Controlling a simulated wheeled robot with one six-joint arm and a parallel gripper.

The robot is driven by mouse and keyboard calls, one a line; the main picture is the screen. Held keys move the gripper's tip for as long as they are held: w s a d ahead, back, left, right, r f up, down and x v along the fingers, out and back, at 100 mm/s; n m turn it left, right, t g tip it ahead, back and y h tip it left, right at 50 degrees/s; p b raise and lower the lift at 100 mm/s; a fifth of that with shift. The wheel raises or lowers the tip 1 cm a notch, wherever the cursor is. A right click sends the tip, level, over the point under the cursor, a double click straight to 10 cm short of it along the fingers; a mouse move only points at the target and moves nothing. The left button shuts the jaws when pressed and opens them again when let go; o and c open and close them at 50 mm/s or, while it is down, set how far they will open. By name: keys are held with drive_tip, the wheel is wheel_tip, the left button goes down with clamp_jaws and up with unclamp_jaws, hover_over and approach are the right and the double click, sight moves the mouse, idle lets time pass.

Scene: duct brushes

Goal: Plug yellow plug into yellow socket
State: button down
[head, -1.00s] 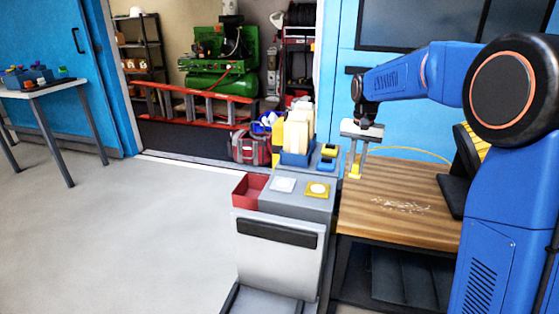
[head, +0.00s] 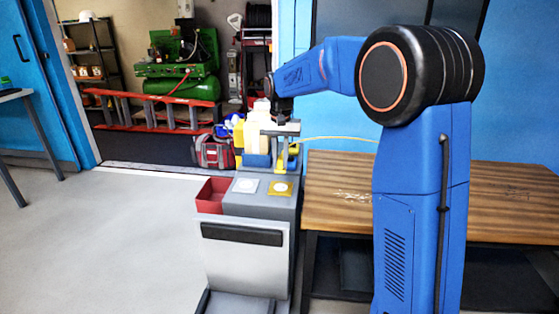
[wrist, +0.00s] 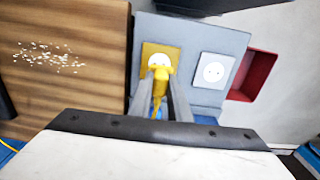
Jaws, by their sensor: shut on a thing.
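My gripper (head: 282,165) is shut on the yellow plug (wrist: 160,80), which shows between the fingertips in the wrist view. In the head view it hangs above the back part of the grey cart, behind the yellow socket (head: 281,188). The yellow socket also shows in the wrist view (wrist: 158,56), just beyond the plug, which overlaps its lower edge in the picture. The plug looks apart from the socket. A yellow cable (head: 345,138) runs off to the right.
A white socket (head: 246,185) sits beside the yellow one on the grey cart (head: 262,205). A red open bin (head: 210,195) is at its left. Tall yellow and cream items stand in a blue holder behind. A wooden bench (head: 335,178) adjoins on the right.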

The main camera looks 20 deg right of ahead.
sight(281, 158)
drive_tip(key=shift+f, duration=0.1)
drive_tip(key=shift+f, duration=2.8)
drive_tip(key=shift+f, duration=0.6)
drive_tip(key=c, duration=1.6)
unclamp_jaws()
wheel_tip(281, 158, up, 16)
drive_tip(key=shift+r, duration=0.7)
drive_tip(key=shift+s, duration=0.1)
